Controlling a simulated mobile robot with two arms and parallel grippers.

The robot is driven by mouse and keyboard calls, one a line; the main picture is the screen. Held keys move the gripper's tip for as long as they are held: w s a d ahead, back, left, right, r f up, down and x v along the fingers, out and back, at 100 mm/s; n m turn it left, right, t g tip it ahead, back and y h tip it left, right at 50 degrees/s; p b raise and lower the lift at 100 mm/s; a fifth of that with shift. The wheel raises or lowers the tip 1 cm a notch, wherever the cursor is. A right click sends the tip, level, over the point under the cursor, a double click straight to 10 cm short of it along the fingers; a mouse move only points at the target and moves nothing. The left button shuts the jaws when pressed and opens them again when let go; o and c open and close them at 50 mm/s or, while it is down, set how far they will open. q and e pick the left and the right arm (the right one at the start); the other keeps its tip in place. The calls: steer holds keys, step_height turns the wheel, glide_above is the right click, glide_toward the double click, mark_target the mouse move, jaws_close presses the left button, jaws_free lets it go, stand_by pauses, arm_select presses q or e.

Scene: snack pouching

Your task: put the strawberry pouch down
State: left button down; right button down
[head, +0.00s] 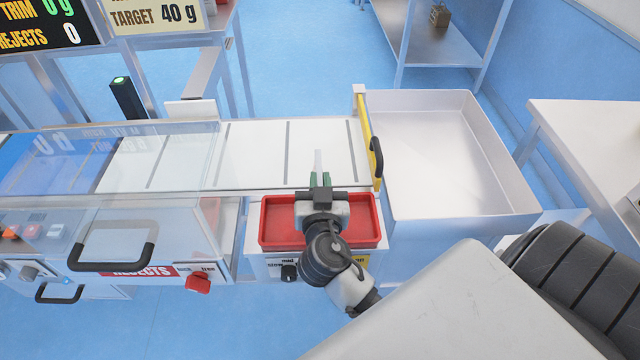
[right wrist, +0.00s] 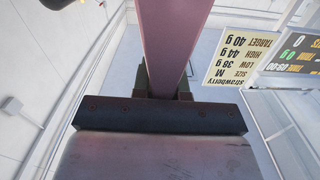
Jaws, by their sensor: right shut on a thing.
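My right gripper (head: 320,183) is above the back part of the red tray (head: 276,224), pointing toward the white slatted belt (head: 258,152). It is shut on the strawberry pouch (head: 318,160), which shows only as a thin pale upright sliver in the head view. In the right wrist view the pouch (right wrist: 172,40) is a flat pinkish panel rising from between the dark fingers (right wrist: 164,86). Its print and far end are out of sight. I cannot tell how high it is above the belt. My left gripper is not in view.
A large empty white bin (head: 440,150) stands right of the belt, behind a yellow gate (head: 366,140) with a black handle. A clear guard (head: 110,225) with a black handle covers the left side. A red knob (head: 198,284) sits below. The visible belt is bare.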

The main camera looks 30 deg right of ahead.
steer(key=shift+f, duration=0.35)
steer(key=shift+f, duration=0.15)
steer(key=c, duration=1.1)
jaws_free()
steer(key=shift+c, duration=0.2)
